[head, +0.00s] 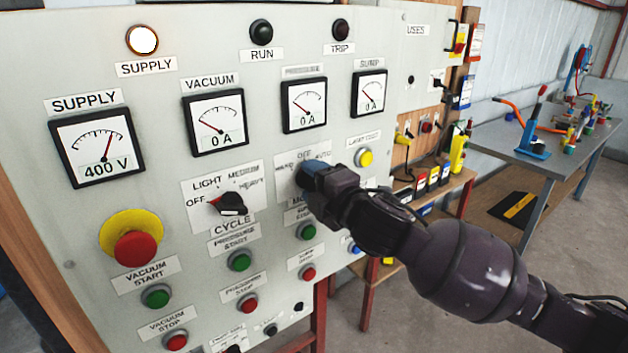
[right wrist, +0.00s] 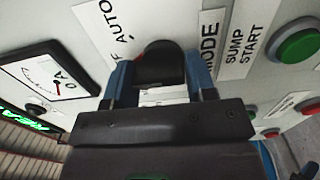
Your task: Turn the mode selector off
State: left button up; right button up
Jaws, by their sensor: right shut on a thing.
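The mode selector (right wrist: 160,66) is a black rotary knob on the grey control panel (head: 240,30). Its label plate (head: 288,165) reads OFF and AUTO in the head view, and the word MODE stands beside the knob in the right wrist view. My right gripper (head: 308,178) is at the knob; in the right wrist view its blue fingers (right wrist: 160,80) sit on both sides of it, shut on it. In the head view the gripper hides the knob, so its pointer direction cannot be told. My left gripper is not in view.
The cycle selector (head: 232,204) is just left of my right gripper. A red emergency button (head: 136,248) and several green and red push buttons are on the panel. Gauges (head: 304,104) sit above. A workbench (head: 540,150) with tools stands at the right.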

jog(key=shift+r, duration=0.2)
jog(key=o, duration=0.9)
jog(key=shift+f, duration=0.1)
jog(key=shift+s+d, duration=0.1)
jog(key=b+v, duration=0.1)
jog(key=v, duration=0.9)
jog(key=shift+s+d+b, duration=0.15)
jog(key=shift+s+b, duration=0.1)
jog(key=shift+b, duration=0.15)
